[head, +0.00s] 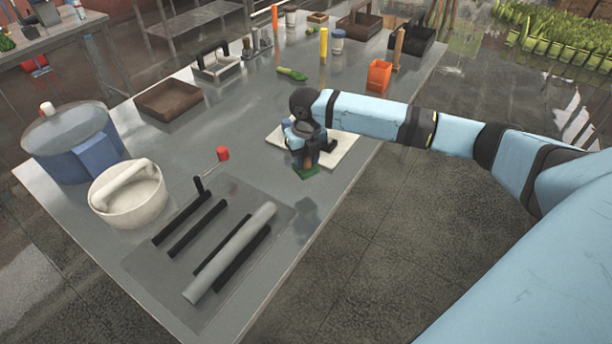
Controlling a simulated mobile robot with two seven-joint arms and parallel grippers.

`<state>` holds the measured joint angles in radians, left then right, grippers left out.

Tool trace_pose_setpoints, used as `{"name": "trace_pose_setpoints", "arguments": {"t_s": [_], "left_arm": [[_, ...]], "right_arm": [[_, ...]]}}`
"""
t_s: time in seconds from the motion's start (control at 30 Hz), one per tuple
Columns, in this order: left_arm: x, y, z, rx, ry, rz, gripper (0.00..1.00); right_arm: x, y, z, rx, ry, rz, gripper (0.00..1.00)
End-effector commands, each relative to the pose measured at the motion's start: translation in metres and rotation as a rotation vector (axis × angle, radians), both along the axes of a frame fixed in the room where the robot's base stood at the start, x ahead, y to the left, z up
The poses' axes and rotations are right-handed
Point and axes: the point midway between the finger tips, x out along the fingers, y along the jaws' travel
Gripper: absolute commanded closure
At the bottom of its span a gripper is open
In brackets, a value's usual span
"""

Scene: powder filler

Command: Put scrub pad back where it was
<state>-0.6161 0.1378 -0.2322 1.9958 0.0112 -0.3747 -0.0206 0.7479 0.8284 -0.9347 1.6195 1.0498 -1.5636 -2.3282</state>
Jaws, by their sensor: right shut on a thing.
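The scrub pad (306,173) is a small green piece directly below my right gripper (307,162), which points down and is shut on it. The pad is at the near edge of a pale flat board (345,150) on the metal table. I cannot tell whether the pad touches the surface or hangs just above it. The gripper hides its upper part. My left gripper is not in view.
Clear table lies left of my gripper.

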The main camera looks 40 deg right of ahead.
Motion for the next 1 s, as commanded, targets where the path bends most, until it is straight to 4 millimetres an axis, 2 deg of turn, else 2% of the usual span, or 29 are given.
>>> {"name": "trace_pose_setpoints", "arguments": {"t_s": [0.1,0.37,0.6,0.97,1.0], "left_arm": [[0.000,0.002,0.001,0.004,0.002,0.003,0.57],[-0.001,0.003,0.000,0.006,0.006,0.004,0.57],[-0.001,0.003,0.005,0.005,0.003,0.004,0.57],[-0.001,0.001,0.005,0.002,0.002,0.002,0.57],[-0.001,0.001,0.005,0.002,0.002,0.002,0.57]], "right_arm": [[0.000,0.000,-0.021,0.000,0.000,-0.001,0.93],[0.000,0.000,-0.042,0.000,0.000,0.000,0.93],[0.000,0.000,-0.075,0.000,0.000,0.000,0.93],[0.000,0.000,-0.080,0.000,-0.001,0.000,0.93],[0.000,0.000,-0.080,0.000,-0.001,0.000,0.64]]}}
